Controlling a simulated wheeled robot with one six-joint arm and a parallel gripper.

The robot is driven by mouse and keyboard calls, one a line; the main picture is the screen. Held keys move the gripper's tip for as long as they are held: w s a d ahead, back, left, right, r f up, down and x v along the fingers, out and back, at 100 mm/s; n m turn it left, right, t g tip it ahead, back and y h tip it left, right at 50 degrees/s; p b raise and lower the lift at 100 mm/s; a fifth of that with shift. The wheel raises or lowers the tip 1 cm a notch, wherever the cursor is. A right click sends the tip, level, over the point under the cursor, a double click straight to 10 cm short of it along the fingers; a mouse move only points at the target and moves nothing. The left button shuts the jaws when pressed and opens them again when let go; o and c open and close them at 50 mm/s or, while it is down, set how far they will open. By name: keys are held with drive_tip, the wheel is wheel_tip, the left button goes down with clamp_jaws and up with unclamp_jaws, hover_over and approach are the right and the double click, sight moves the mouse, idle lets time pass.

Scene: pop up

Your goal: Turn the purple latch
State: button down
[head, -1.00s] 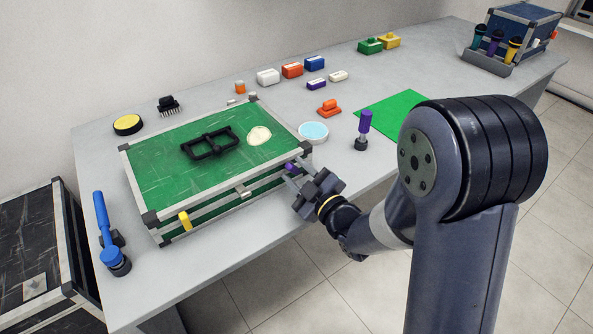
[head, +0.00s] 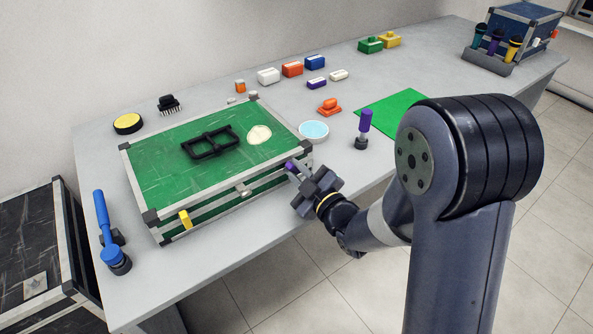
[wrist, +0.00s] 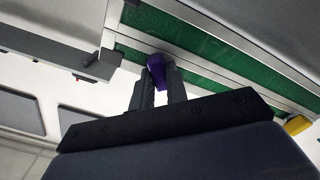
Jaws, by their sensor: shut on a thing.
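The purple latch (head: 289,166) is on the front side of a green case (head: 170,165) with metal edges, near its right end. My gripper (head: 297,173) is at the latch, in front of the case. In the wrist view the purple latch (wrist: 157,71) sits between the two fingers (wrist: 158,82), which are shut on it. The latch looks tilted in the wrist view. A yellow latch (head: 185,220) is on the same front side near the left end; it also shows in the wrist view (wrist: 297,125). The case lid is closed.
A black handle frame (head: 210,142) and a pale round patch (head: 259,135) are on the lid. A blue-handled tool (head: 108,235) is left of the case. A light-blue disc (head: 313,131) and purple-handled item (head: 364,130) are to the right. Free floor lies in front.

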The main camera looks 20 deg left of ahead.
drive_tip(key=m+b, duration=0.3)
drive_tip(key=shift+f, duration=0.15)
drive_tip(key=shift+m+b, duration=0.8)
drive_tip(key=shift+m, duration=1.6)
drive_tip(key=c, duration=1.4)
unclamp_jaws()
drive_tip(key=shift+d, duration=0.1)
